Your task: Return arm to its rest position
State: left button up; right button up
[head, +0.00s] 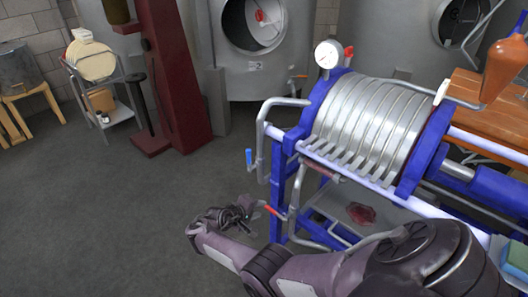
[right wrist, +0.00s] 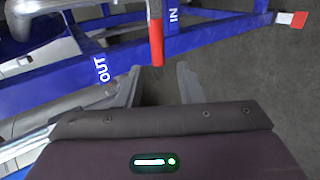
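My right arm reaches in from the lower right of the head view, and its gripper (head: 238,211) is over the floor in front of the blue-framed plate filter. In the right wrist view this gripper (right wrist: 160,78) has its two fingers apart with nothing between them. A red valve handle (right wrist: 156,42) shows just beyond the fingertips, apart from the fingers in the picture; the distance is hard to tell. A red handle (head: 274,211) also shows beside the gripper in the head view. My left gripper is not in view.
The plate filter (head: 372,118) has a blue frame, a gauge (head: 327,54) and a blue-handled pipe valve (head: 249,158). The wrist view shows frame labels "OUT" (right wrist: 101,70) and "IN" (right wrist: 174,17). A dark red stand (head: 172,75) is behind. The floor (head: 95,225) at left is clear.

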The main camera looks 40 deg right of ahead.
jog(key=shift+v, duration=1.15)
